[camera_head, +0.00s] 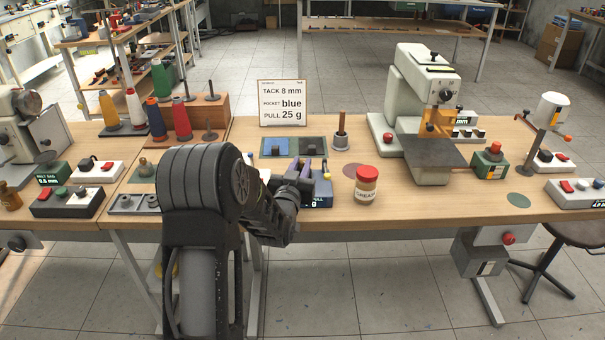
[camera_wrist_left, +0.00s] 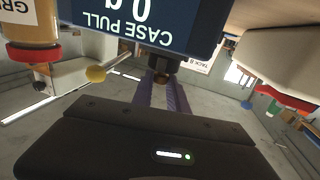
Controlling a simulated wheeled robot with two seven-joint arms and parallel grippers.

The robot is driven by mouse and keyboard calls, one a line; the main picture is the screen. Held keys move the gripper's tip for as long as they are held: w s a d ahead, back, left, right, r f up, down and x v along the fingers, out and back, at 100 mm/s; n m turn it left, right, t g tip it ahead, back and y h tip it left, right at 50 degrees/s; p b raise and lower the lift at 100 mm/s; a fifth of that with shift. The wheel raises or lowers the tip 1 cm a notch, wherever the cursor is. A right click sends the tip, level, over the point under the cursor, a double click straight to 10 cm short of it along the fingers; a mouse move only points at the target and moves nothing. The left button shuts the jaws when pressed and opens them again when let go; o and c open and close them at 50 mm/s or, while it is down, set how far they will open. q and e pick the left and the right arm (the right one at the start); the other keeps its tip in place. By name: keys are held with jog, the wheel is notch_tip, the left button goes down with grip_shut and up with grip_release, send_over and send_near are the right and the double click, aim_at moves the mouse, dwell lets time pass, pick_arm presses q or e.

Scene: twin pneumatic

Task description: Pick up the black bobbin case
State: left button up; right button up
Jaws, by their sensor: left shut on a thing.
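My left gripper (camera_head: 311,169) reaches over the front of the table beside the blue CASE PULL box (camera_head: 320,195). In the left wrist view its purple fingers (camera_wrist_left: 163,95) are shut on a small dark round piece, which looks like the black bobbin case (camera_wrist_left: 161,66). The piece is close to the CASE PULL box (camera_wrist_left: 150,22), whose display reads 0; I cannot tell if they touch. In the head view the fingers and arm largely hide the piece. My right gripper is in neither view.
A grease jar (camera_head: 366,184) stands just right of the gripper. A two-pocket tray (camera_head: 293,156) and a sign (camera_head: 282,103) reading "POCKET blue, PULL 25 g" are behind. A spindle (camera_head: 341,130) and sewing machine (camera_head: 422,110) stand farther right. Thread cones (camera_head: 157,120) stand left.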

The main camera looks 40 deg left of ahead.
pick_arm(q)
grip_shut()
notch_tip(320, 180, up, 10)
dwell(0.7)
